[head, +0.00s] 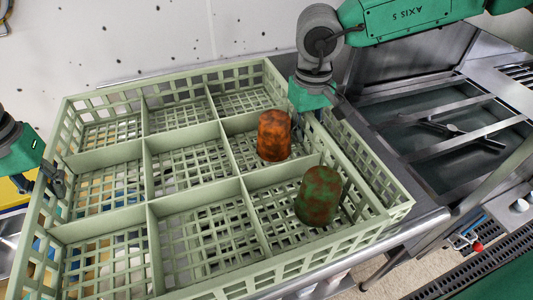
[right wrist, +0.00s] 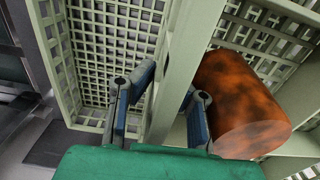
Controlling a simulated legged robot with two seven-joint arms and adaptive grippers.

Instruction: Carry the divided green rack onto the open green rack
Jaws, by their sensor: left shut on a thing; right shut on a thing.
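The divided green rack (head: 181,134) is a wide pale green lattice crate with several compartments, filling the left and middle of the head view. My left gripper (head: 57,182) is shut on its left wall. My right gripper (head: 306,112) is shut on its right wall; in the right wrist view the fingers (right wrist: 160,108) straddle that wall. A strip of similar green lattice, apparently the open green rack (head: 388,182), shows beyond that wall on the right; its floor and outer wall also show in the right wrist view (right wrist: 113,50). Whether the racks touch is hidden.
A rusty orange cup (head: 273,136) and a mottled green-brown cup (head: 318,196) are in the divided rack's right column. A steel sink (head: 440,135) with bars lies to the right. A speckled pale wall (head: 120,40) is behind.

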